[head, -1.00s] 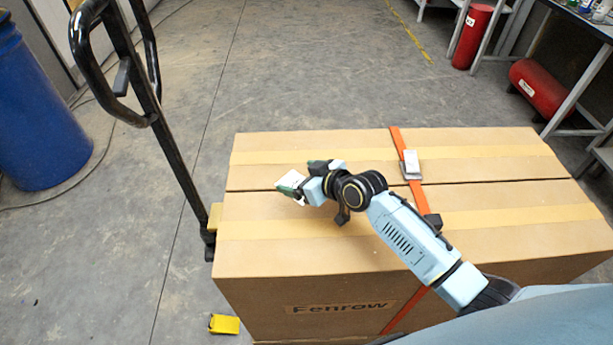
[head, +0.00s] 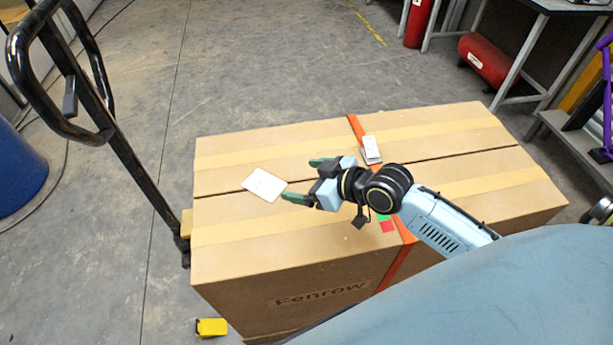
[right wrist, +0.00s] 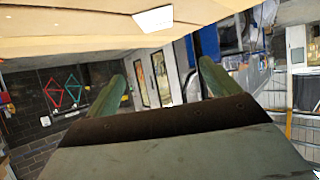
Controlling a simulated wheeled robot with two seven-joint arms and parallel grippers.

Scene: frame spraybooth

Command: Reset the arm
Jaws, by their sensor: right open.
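My right gripper (head: 303,180) is open and empty above the top of a large cardboard box (head: 250,240) marked "Fenrow". Its two green fingers point left in the head view and are spread apart. A white card (head: 264,185) lies on the box top just left of the fingertips, apart from them. The card also shows in the right wrist view (right wrist: 153,19), at the upper middle, beyond the open fingers (right wrist: 158,85). My left gripper is not in view.
An orange strap (head: 357,128) with a grey buckle (head: 371,149) crosses the box. A black pallet-jack handle (head: 120,145) stands at the left, near a blue barrel (head: 20,172). A red cylinder (head: 487,60) and a bench (head: 545,8) are at the upper right. Floor behind the box is clear.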

